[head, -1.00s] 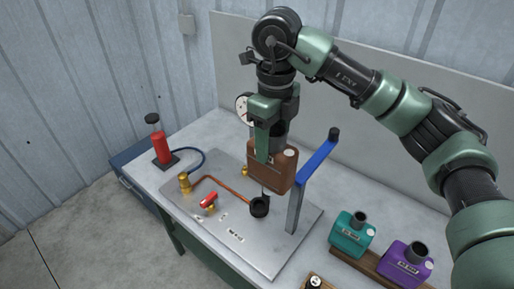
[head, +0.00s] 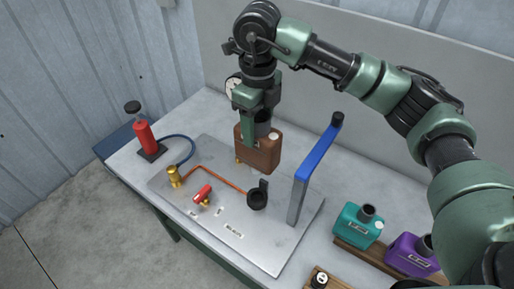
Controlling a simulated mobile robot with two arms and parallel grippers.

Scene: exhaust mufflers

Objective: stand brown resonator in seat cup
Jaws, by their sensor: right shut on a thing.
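The brown resonator (head: 257,152) is a boxy brown body with a pale round spot on its side. My right gripper (head: 258,128) is shut on its upper part and holds it upright in the air. The black seat cup (head: 257,200) stands on the metal plate at the end of the copper pipe, with a small dark upright tab behind it. The resonator hangs above and behind the cup in the picture, apart from it. The resonator's lower end and exact height are hard to judge. My left gripper is not in view.
A blue lever on a grey post (head: 316,165) stands right of the cup. A red valve handle (head: 202,193) and brass fitting (head: 173,177) are to the left. A teal muffler (head: 357,226) and purple muffler (head: 411,255) sit on a wooden rack at right. A red pump (head: 144,134) stands far left.

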